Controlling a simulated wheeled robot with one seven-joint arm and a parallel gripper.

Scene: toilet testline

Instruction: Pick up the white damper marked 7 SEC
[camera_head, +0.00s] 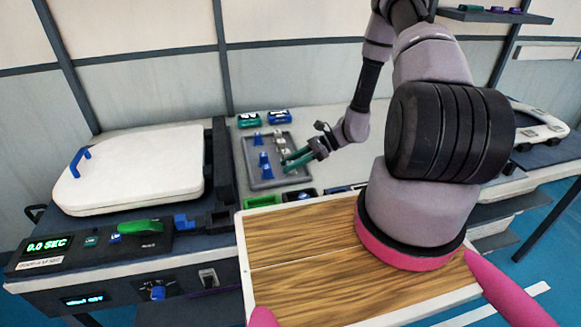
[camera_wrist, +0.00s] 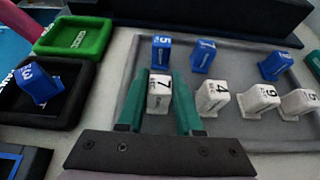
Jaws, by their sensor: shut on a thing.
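The white damper marked 7 (camera_wrist: 159,97) stands between the two teal fingers of my gripper (camera_wrist: 160,84) in the wrist view. The fingers are shut on its sides. In the head view my gripper (camera_head: 297,158) reaches down over the right side of the grey tray (camera_head: 262,185), and I cannot make out the held damper there. White dampers marked 4 (camera_wrist: 212,98), 9 (camera_wrist: 260,98) and 5 (camera_wrist: 299,103) stand in a row to its right. A blue damper marked 5 (camera_wrist: 161,50) stands just behind it. Whether the held damper still touches the tray is unclear.
More blue dampers (camera_wrist: 203,55) (camera_wrist: 276,65) stand farther back in the tray. Left of the tray are a green bin (camera_wrist: 75,37) and a black bin holding a blue damper (camera_wrist: 40,83). A white toilet seat on a tester (camera_head: 130,170) stands at left; a wooden board (camera_head: 300,245) lies in front.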

